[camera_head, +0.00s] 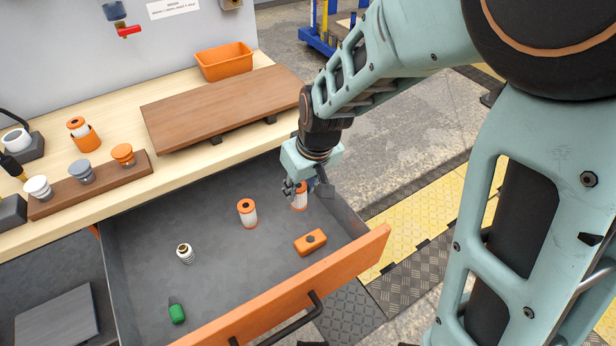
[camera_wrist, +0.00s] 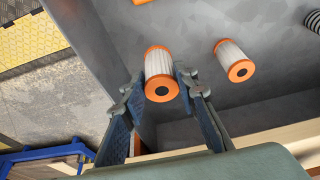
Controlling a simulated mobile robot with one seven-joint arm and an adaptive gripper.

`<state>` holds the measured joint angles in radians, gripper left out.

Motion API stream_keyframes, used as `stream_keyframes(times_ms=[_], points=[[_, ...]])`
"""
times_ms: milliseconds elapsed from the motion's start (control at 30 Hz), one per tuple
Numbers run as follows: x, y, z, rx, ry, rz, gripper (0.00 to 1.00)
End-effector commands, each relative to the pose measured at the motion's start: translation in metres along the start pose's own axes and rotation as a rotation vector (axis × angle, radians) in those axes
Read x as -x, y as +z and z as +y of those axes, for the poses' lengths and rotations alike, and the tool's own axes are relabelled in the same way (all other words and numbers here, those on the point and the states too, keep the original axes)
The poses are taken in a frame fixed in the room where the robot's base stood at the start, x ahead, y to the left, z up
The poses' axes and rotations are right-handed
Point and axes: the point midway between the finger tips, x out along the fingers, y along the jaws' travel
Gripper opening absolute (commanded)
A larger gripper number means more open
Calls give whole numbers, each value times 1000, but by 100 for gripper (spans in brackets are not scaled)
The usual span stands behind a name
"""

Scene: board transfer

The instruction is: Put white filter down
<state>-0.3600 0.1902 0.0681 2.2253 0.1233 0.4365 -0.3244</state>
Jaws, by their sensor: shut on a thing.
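My gripper (camera_wrist: 160,88) is shut on a white filter (camera_wrist: 159,66) with orange end caps, its fingers on either side of it. In the head view the held white filter (camera_head: 300,200) is in the back right part of the open drawer, partly hidden by my gripper (camera_head: 298,188). It looks upright and low in the drawer; I cannot tell whether it touches the drawer floor. A second white filter (camera_head: 247,213) with orange caps stands to its left, apart from it. That second filter also shows in the wrist view (camera_wrist: 233,58).
The drawer (camera_head: 140,262) also holds an orange block (camera_head: 310,242), a white ribbed part (camera_head: 185,253) and a green item (camera_head: 177,313). The workbench above carries a wooden board (camera_head: 220,105), an orange bin (camera_head: 224,61) and a rack (camera_head: 90,186) with several knobs.

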Motion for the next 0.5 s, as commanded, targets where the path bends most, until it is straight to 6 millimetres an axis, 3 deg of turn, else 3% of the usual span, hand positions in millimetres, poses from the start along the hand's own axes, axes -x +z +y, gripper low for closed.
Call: stream_keyframes(times_ms=[233, 500], points=[[-30, 16, -2, 1, -1, -2, 3], [-32, 18, -3, 0, -1, 0, 3]])
